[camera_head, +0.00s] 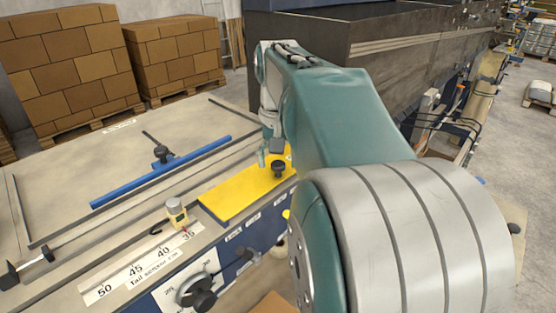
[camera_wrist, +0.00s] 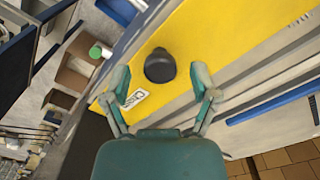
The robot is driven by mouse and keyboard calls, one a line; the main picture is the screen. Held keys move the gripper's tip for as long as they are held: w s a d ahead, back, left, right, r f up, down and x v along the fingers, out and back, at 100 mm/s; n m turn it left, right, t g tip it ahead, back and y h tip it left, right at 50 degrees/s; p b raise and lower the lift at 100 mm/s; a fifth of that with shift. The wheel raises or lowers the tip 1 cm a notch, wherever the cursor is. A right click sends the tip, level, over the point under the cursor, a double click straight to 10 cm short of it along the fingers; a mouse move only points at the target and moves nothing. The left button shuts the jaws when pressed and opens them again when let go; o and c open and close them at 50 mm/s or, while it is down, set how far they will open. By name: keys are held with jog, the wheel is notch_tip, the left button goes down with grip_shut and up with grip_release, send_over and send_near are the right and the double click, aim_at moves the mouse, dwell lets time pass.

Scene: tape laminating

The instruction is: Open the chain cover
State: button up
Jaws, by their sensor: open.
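The yellow chain cover (camera_head: 236,194) lies flat and closed on the machine top in the head view. A black knob (camera_head: 278,168) stands up near its right end. In the wrist view the yellow cover (camera_wrist: 210,40) fills the upper middle, with the black knob (camera_wrist: 160,66) and a white label beside it. My gripper (camera_wrist: 162,84) is open, with one teal finger on each side of the knob and a gap to both. In the head view my gripper (camera_head: 268,160) is close to the knob, partly hidden by my arm. I cannot tell its exact height over the knob.
A blue bar (camera_head: 160,174) with a black handle lies on the machine top (camera_head: 70,180) to the left. A small yellow-and-white device (camera_head: 176,211) stands left of the cover. A dark machine housing (camera_head: 370,60) rises behind my arm. Stacked boxes (camera_head: 70,60) stand at the back left.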

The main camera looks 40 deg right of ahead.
jog(key=shift+f, duration=0.15)
grip_shut()
